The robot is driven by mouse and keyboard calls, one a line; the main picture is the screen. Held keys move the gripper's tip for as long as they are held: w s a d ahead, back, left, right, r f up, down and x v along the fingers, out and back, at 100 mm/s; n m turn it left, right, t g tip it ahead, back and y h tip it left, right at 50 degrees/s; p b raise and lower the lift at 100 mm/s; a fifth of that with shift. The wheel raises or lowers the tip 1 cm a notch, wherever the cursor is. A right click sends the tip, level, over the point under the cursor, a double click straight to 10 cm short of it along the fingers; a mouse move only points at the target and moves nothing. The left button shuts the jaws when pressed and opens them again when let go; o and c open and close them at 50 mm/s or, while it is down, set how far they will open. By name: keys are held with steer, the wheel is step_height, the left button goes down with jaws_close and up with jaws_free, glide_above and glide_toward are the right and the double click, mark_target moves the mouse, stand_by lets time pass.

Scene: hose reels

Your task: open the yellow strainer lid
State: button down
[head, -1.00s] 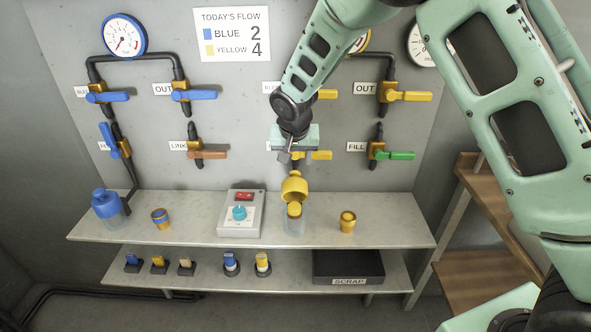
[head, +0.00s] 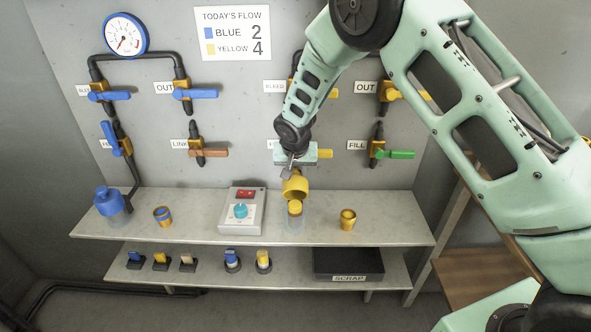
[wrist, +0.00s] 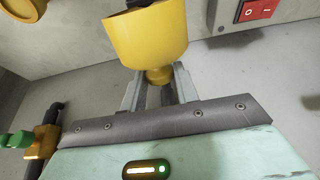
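The yellow strainer's lid (head: 295,189) is raised and tilted above its clear cup (head: 295,225), with the hollow side facing the head camera. A yellow insert (head: 295,208) shows in the cup. My gripper (head: 289,174) is just above and behind the lid. In the wrist view the lid (wrist: 146,38) fills the top middle, its narrow knob (wrist: 158,77) lined up between the fingertips of my gripper (wrist: 158,84). The fingers are close to the knob's sides; I cannot tell whether they press on it.
A grey switch box (head: 241,212) stands left of the cup and a yellow-brown ring (head: 348,219) right of it. The blue strainer (head: 110,202) is at the far left. Valve handles, including a green one (head: 397,154), stick out from the wall behind. A scrap tray (head: 348,278) sits below.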

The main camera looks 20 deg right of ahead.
mark_target(295, 178)
steer(key=shift+w+d+p, duration=0.2)
steer(key=shift+p, duration=0.55)
steer(key=shift+w+f+g+p, duration=0.25)
steer(key=shift+g+p, duration=0.2)
steer(key=shift+g, duration=0.15)
steer(key=c, duration=1.1)
jaws_free()
steer(key=b+v, duration=0.1)
steer(key=v, duration=0.7)
steer(key=b+v, duration=0.1)
steer(key=v, duration=0.8)
steer(key=shift+s+d+r+b, duration=0.1)
steer(key=shift+d+r+b, duration=0.1)
steer(key=shift+b, duration=0.15)
